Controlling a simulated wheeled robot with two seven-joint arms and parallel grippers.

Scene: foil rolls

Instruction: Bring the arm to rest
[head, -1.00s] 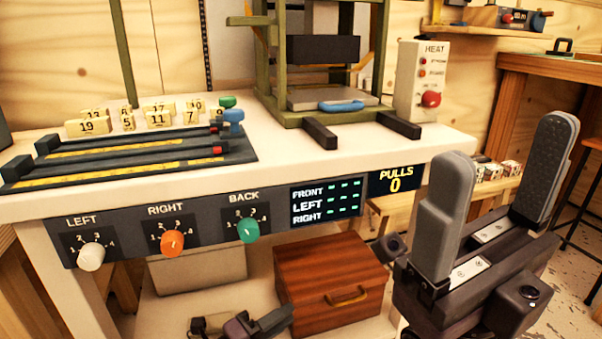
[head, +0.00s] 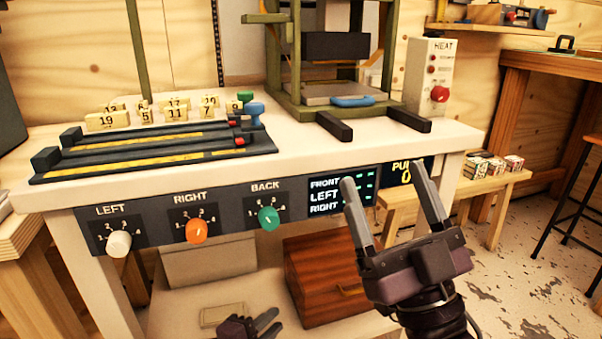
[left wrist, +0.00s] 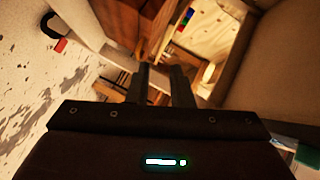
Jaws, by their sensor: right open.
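My right gripper (head: 384,174) is raised in front of the white bench's right front. Its two grey fingers point up and stand apart, with nothing between them. They overlap the front display and the pulls counter in the picture. My left gripper (head: 272,322) is low at the bottom edge of the head view, by the bench's lower shelf. Its fingers are slightly apart and empty, and they also show in the left wrist view (left wrist: 162,72).
The white bench (head: 330,155) carries a green-framed press (head: 390,60), numbered blocks (head: 177,113) and black rails. Three dials sit on its front. A wooden box (head: 315,285) is on the lower shelf. A low wooden bench (head: 510,185) stands at right; floor shows beyond it.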

